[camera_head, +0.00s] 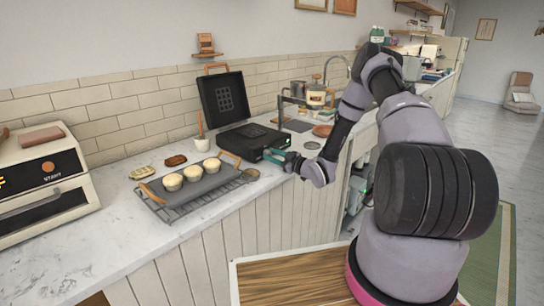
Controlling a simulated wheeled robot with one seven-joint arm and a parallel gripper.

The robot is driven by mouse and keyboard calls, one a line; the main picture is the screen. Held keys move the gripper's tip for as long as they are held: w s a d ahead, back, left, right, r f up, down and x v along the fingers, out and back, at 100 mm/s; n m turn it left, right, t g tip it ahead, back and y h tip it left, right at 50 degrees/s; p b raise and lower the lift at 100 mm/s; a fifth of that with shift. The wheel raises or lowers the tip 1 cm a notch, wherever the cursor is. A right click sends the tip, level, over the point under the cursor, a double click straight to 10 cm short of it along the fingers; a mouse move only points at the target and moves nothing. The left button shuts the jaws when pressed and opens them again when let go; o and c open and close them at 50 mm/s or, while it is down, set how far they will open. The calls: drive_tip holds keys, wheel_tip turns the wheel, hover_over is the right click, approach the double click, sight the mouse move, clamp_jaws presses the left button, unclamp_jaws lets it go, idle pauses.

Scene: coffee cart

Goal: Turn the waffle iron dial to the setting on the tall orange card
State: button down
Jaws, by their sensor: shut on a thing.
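The black waffle iron stands open on the counter, with its lid (224,97) raised and its base (247,138) flat. My gripper (275,156) is at the front right of the base, its teal fingers shut at the front face where the dial sits. The dial is hidden behind the fingers, so its setting cannot be read. A small orange-brown item (206,43) stands on a wall shelf; I cannot tell whether it is the tall orange card, and no writing on it is readable.
A grey tray (207,184) with several pale-topped cups sits on a wire rack left of my gripper. A white pot (202,143) stands beside the iron. A cream oven (40,185) is at far left. A metal stand (290,105) is behind.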

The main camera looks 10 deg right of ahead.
drive_tip(key=shift+m, duration=2.7)
drive_tip(key=c, duration=0.5)
unclamp_jaws()
drive_tip(key=shift+c, duration=0.2)
drive_tip(key=shift+d, duration=0.1)
drive_tip(key=v, duration=1)
drive_tip(key=shift+s+d+f, duration=0.15)
drive_tip(key=shift+s+d, duration=0.05)
drive_tip(key=shift+s, duration=0.1)
